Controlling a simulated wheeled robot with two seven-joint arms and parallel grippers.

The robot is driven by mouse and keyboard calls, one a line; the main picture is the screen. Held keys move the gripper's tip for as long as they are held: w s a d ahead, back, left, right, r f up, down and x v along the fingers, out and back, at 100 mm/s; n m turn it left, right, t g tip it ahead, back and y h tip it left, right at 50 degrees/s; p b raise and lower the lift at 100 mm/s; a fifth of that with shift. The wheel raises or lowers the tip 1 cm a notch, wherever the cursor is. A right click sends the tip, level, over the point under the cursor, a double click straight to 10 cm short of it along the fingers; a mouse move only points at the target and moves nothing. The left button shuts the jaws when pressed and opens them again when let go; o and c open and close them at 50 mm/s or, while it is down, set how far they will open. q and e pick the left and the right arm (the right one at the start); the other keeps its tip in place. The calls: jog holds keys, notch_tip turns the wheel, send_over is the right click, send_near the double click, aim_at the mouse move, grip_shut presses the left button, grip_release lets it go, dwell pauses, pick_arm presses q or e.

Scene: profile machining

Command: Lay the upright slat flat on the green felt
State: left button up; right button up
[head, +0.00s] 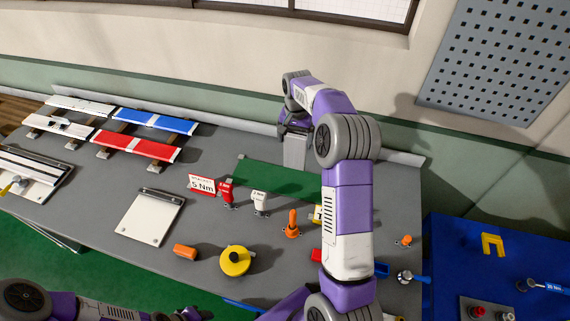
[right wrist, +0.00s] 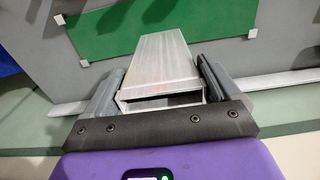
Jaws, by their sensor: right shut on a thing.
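The slat (head: 295,151) is a pale grey hollow bar, held upright near the back edge of the green felt (head: 260,172). My right gripper (head: 294,131) is shut on its upper end. In the right wrist view, the slat (right wrist: 167,58) sits between the two fingers of my right gripper (right wrist: 162,88), its hollow end near the palm. Its far end overlaps the edge of the felt (right wrist: 215,22) in that view; I cannot tell whether it touches. My right arm hides part of the felt in the head view.
A red clamp-like tool (head: 227,193), a white one (head: 260,201) and an orange one (head: 292,224) stand in front of the felt. A yellow round thing (head: 235,261) and an orange block (head: 185,251) lie nearer. Coloured profiles, including a red one (head: 137,146), lie left.

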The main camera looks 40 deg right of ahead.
aim_at(295, 157)
jog(key=f, duration=0.4)
jog(key=shift+s+f, duration=0.35)
jog(key=shift+w+f+p, duration=0.15)
jog(key=shift+f+p, duration=0.25)
jog(key=shift+f, duration=1.8)
jog(key=shift+f, duration=0.15)
jog(key=o, duration=0.9)
notch_tip(295, 157, up, 12)
jog(key=shift+r+b, duration=0.2)
jog(key=shift+b, duration=0.1)
